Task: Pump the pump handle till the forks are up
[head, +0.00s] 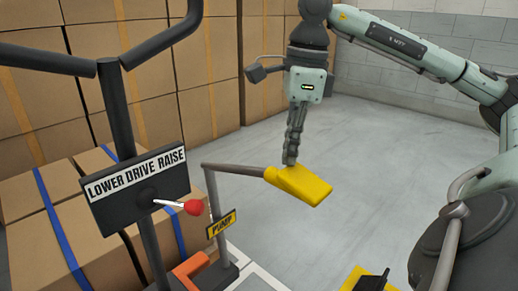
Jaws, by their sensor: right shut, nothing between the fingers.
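The pump handle is a grey bar with a yellow grip (300,187), sticking out to the right from an upright post with a yellow PUMP sign (221,224). My right gripper (290,160) points down with its fingers closed and empty. Its tips are at the upper left part of the yellow grip; I cannot tell whether they press on it. A plate (135,190) marked LOWER DRIVE RAISE has a lever with a red knob (194,207), pointing right, toward the RAISE side. The forks cannot be made out. My left gripper is not in view.
A dark tiller bar (118,105) rises at the left with its handles spread. Strapped cartons (95,215) sit behind it, and stacked cartons (150,75) line the back. Grey floor (385,150) is open to the right of the pump handle.

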